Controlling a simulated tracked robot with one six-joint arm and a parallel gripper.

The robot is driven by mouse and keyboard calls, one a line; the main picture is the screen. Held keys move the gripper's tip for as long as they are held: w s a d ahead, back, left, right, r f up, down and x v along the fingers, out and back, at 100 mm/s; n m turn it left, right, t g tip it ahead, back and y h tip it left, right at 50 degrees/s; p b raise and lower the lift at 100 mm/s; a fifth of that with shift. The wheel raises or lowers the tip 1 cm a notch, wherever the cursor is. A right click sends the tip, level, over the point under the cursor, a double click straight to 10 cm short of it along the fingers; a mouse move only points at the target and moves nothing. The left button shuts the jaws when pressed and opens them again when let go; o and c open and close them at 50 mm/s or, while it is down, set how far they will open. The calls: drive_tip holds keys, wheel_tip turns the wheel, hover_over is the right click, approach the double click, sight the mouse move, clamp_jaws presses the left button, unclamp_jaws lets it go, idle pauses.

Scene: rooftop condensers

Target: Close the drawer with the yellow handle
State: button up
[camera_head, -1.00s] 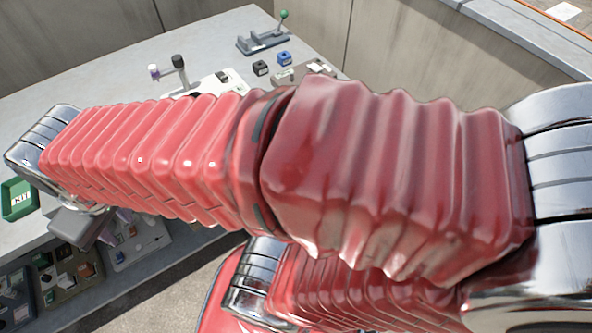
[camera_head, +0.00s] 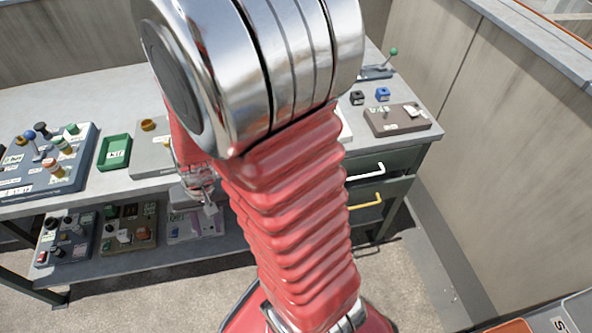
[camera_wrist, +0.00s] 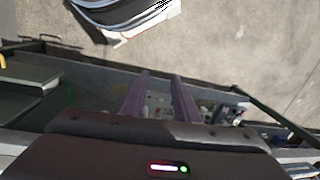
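The yellow handle (camera_head: 365,202) is on the lower drawer (camera_head: 393,197) of a dark green unit under the bench's right end. This drawer seems to stand out beyond the one above, but my arm hides its left part. In the wrist view, a yellow bit of handle (camera_wrist: 3,61) and a green drawer (camera_wrist: 30,72) show at the left edge. My gripper (camera_head: 207,203) is left of the drawers, near the bench's front edge, clear of the handle. Its two purple fingers (camera_wrist: 162,85) are parallel and apart, with nothing held between them.
A white handle (camera_head: 366,172) is on the drawer above. The bench top (camera_head: 90,105) carries switch panels and a green tray (camera_head: 114,152); a lower shelf (camera_head: 160,252) holds several more panels. A concrete wall (camera_head: 520,130) stands right. Bare floor lies in front.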

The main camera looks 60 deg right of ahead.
drive_tip(key=d+f+m, duration=0.3)
drive_tip(key=f+m, duration=0.1)
drive_tip(key=f, duration=0.4)
drive_tip(key=d+f+m, duration=0.3)
drive_tip(key=f+m, duration=0.1)
drive_tip(key=f, duration=0.4)
drive_tip(key=m+g+h, duration=0.6)
drive_tip(key=m+h, duration=1)
drive_tip(key=m, duration=0.3)
approach(364, 205)
drive_tip(key=f+v, duration=0.1)
drive_tip(key=v, duration=0.3)
drive_tip(key=shift+w+d+r, duration=0.1)
drive_tip(key=shift+w, duration=0.05)
drive_tip(key=shift+d, duration=0.1)
drive_tip(key=shift+x, duration=6.85)
